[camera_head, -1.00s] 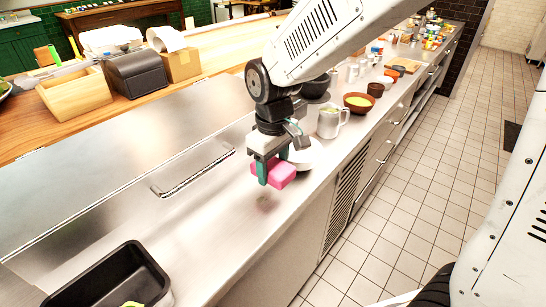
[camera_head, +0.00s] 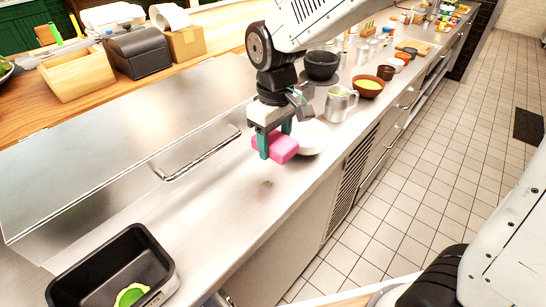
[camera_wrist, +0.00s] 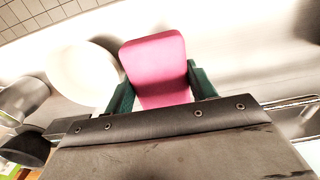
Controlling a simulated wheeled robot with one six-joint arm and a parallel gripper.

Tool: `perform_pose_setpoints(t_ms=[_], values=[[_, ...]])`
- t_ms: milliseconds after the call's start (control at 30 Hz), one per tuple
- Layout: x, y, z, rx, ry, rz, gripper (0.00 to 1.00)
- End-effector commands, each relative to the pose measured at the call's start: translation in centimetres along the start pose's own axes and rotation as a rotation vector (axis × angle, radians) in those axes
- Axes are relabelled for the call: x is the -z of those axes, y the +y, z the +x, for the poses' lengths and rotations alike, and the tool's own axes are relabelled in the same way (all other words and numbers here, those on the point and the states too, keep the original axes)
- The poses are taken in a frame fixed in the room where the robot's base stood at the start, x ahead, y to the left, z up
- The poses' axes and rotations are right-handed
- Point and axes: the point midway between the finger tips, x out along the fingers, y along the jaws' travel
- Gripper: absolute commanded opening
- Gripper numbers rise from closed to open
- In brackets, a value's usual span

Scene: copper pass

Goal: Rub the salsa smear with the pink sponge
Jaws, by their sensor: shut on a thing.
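The pink sponge (camera_head: 283,148) is held between the green fingers of my gripper (camera_head: 275,146), above the steel counter. In the wrist view the sponge (camera_wrist: 157,65) fills the space between the two green fingers (camera_wrist: 160,88). The salsa smear (camera_head: 267,185) is a faint reddish-brown spot on the counter, a little below the sponge in the head view, near the counter's front edge. The sponge looks apart from the smear. I cannot make out the smear in the wrist view.
A white bowl (camera_head: 312,138) stands just right of the sponge, with a metal pitcher (camera_head: 338,105) behind it. A black bin (camera_head: 84,272) with a green item sits at the lower left. A bar handle (camera_head: 200,155) lies left of my gripper. The counter around the smear is clear.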

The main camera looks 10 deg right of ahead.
Motion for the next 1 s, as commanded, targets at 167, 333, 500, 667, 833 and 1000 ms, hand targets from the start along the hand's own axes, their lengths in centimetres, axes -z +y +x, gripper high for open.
perform_pose_setpoints(t_ms=[167, 333, 500, 667, 833, 1000], values=[[0.2, -0.6, 0.4, 0.0, -0.001, -0.004, 0.34], [0.2, -0.6, 1.4, 0.0, -0.002, -0.004, 0.34], [0.2, -0.7, 3.0, 0.001, -0.002, -0.005, 0.34], [0.2, -0.7, 4.4, 0.001, -0.003, -0.006, 0.34], [0.2, -0.8, 5.9, 0.001, -0.003, -0.007, 0.34], [0.2, -0.8, 8.0, 0.001, -0.005, -0.007, 0.34]])
